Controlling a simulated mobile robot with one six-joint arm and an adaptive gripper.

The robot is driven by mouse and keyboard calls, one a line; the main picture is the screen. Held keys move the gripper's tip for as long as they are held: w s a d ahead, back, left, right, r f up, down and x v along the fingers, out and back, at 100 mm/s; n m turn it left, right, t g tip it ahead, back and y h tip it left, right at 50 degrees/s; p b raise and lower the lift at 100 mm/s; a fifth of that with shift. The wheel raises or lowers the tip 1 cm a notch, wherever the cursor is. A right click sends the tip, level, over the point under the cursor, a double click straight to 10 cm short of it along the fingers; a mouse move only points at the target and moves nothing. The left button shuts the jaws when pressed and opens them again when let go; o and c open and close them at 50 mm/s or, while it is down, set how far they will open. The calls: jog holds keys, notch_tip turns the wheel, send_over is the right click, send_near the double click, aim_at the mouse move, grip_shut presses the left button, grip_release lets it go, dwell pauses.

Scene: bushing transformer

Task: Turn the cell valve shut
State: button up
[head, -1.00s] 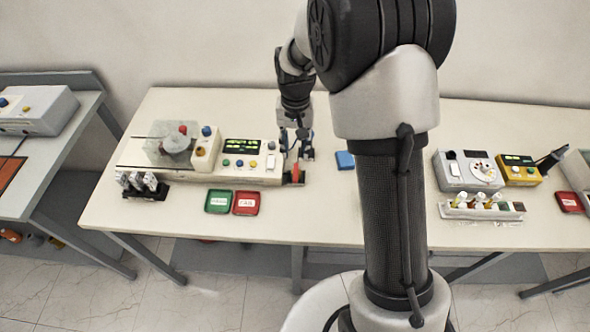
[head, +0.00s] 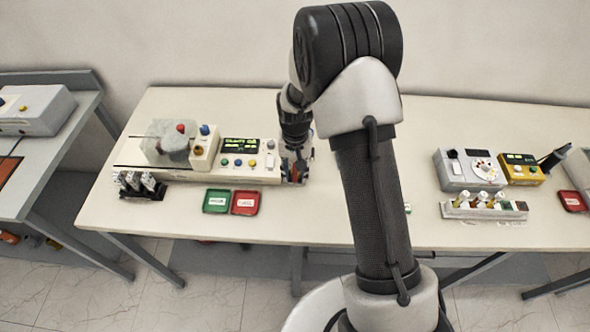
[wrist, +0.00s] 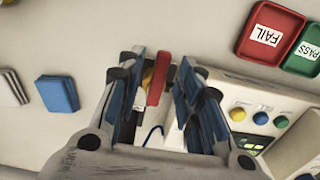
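The cell valve shows a red lever (wrist: 159,79) in the wrist view, with a small yellow part beside it. It sits at the right end of the cream instrument (head: 225,172) in the head view, where my gripper mostly hides it. My gripper (head: 296,168) is down at this end. In the wrist view my gripper (wrist: 161,72) is open, with its blue-padded fingers on either side of the red lever. A gap shows between the lever and the right finger; contact on the left side is unclear.
A green PASS tray (head: 217,201) and a red FAIL tray (head: 245,203) lie in front of the instrument. A blue block (wrist: 57,94) lies on the table near my gripper. A vial rack (head: 484,207) and a grey meter (head: 468,170) stand farther right.

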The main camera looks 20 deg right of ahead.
grip_shut()
jog(key=shift+d, duration=0.1)
dwell(0.4)
jog(key=shift+w+d+n+b, duration=0.35)
jog(key=shift+d+n, duration=0.4)
jog(key=shift+n, duration=2.2)
jog(key=shift+w+d+n+b, duration=0.1)
jog(key=shift+w+d+n, duration=0.5)
jog(key=shift+n, duration=2.4)
jog(key=shift+w+d+n+b, duration=0.25)
jog(key=shift+d+n, duration=0.6)
jog(key=shift+n, duration=2.1)
grip_release()
